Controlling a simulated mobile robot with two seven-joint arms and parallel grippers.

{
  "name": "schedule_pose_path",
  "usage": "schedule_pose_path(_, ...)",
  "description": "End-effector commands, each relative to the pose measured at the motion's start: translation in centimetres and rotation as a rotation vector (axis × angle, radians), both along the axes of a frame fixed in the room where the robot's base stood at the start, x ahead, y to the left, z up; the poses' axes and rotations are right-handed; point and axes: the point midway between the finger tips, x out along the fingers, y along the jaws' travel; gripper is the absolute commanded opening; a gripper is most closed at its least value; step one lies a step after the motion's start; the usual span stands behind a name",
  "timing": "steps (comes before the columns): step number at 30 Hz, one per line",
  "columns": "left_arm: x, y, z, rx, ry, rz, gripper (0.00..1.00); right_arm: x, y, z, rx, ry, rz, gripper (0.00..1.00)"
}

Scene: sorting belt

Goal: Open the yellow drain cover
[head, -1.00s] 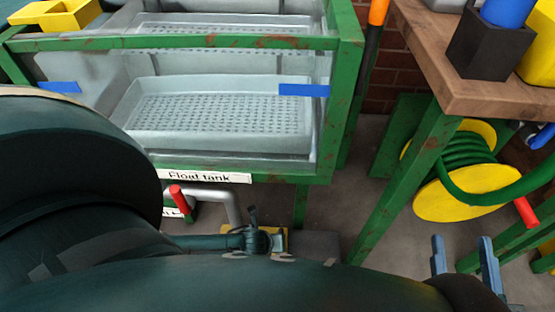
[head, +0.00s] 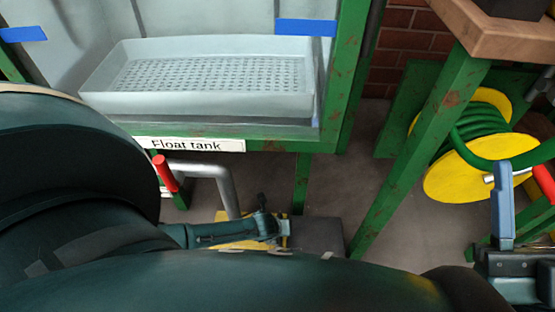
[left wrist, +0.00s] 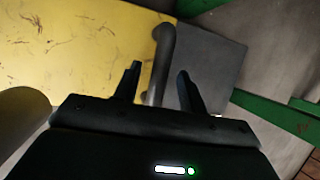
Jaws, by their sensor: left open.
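The yellow drain cover (head: 235,243) lies on the floor below the float tank, mostly hidden behind my left arm in the head view. In the left wrist view the scratched yellow cover (left wrist: 75,55) fills the upper left. A grey bar handle (left wrist: 164,50) stands at its right edge, beside a dark grey plate (left wrist: 207,65). My left gripper (left wrist: 158,78) is open, with the handle between its two fingers; I cannot tell whether they touch it. In the head view my left gripper (head: 273,224) is over the cover. My right gripper (head: 503,205) is at the right edge, with one blue finger clearly visible.
The green-framed float tank (head: 200,80) stands above the cover. A grey pipe with a red-handled valve (head: 166,173) is close to my left arm. A workbench leg (head: 415,160) and a yellow hose reel (head: 465,178) are at the right. Floor (head: 350,190) between them is clear.

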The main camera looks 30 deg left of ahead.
Motion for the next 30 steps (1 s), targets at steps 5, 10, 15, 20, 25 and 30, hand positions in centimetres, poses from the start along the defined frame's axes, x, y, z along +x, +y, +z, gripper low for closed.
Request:
schedule_pose_path(5, -0.01, 0.00, 0.03, 0.000, 0.000, 0.000, 0.34, 0.00, 0.00, 0.01, 0.000, 0.001, 0.000, 0.47)
schedule_pose_path(10, -0.02, 0.01, 0.03, 0.000, 0.000, 0.000, 0.20, 0.00, 0.01, 0.00, 0.000, 0.001, 0.000, 0.47)
schedule_pose_path(15, -0.03, 0.01, 0.02, 0.000, 0.000, 0.000, 0.06, 0.00, 0.01, -0.01, 0.000, 0.001, 0.000, 0.47)
schedule_pose_path(20, -0.04, 0.01, 0.01, 0.000, 0.000, 0.000, 0.00, 0.00, 0.01, -0.03, 0.001, 0.003, 0.001, 0.47)
schedule_pose_path(25, -0.04, 0.01, 0.01, 0.000, 0.000, 0.000, 0.00, 0.00, 0.01, -0.03, 0.001, 0.003, 0.001, 0.47)
schedule_pose_path(30, -0.07, 0.06, 0.04, 0.000, 0.000, 0.000, 0.00, 0.00, 0.01, 0.01, 0.001, 0.003, 0.001, 0.47)
